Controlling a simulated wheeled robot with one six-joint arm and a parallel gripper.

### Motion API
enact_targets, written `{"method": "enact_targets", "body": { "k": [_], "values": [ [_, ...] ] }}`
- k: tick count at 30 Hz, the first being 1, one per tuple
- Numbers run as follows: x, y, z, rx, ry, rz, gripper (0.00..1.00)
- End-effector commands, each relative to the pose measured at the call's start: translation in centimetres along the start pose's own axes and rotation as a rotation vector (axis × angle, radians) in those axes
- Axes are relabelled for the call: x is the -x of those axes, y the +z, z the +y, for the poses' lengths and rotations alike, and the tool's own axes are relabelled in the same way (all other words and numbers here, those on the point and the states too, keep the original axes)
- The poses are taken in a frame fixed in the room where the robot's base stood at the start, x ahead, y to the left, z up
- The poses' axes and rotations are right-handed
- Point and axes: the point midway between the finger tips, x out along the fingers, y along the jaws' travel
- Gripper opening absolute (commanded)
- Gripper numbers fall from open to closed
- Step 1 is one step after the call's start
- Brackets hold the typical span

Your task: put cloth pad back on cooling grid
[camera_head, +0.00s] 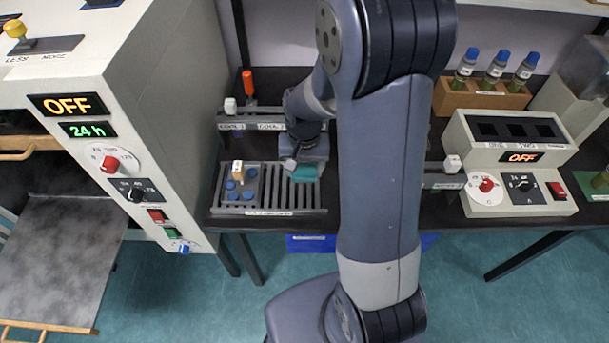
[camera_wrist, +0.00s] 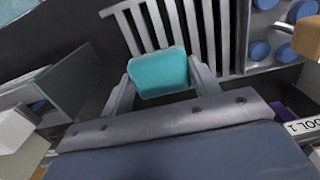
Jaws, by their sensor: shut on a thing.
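The teal cloth pad (camera_wrist: 160,73) is between the fingertips of my gripper (camera_wrist: 160,80) in the wrist view. My gripper is shut on it. In the head view the pad (camera_head: 305,173) shows at the right part of the cooling grid (camera_head: 267,196), below my gripper (camera_head: 299,168). The grid has grey bars, which also show in the wrist view (camera_wrist: 215,40) beyond the pad. The pad is over or at the bars; I cannot tell whether it touches them. My arm hides part of the bench to the right of the grid.
Several blue round pieces (camera_head: 237,184) and a small tan block (camera_head: 237,168) sit at the grid's left. A red-handled tool (camera_head: 247,83) stands behind. A white control box (camera_head: 515,160) and a wooden rack of vials (camera_head: 480,98) are at the right. A large cabinet (camera_head: 150,130) bounds the left.

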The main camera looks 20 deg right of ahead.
Motion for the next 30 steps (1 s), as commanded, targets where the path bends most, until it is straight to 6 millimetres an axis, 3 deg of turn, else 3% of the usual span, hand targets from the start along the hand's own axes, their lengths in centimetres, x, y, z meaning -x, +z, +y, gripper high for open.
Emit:
{"method": "enact_targets", "body": {
  "k": [9, 23, 24, 30],
  "values": [
    [-3.6, 0.1, 0.0, 0.001, 0.001, -0.003, 0.33],
    [-4.5, 0.0, 0.0, 0.001, 0.000, 0.001, 0.33],
    [-4.3, 0.0, 0.0, 0.001, 0.000, 0.001, 0.61],
    [-4.3, 0.0, 0.0, 0.001, 0.000, 0.000, 0.78]
  ]
}}
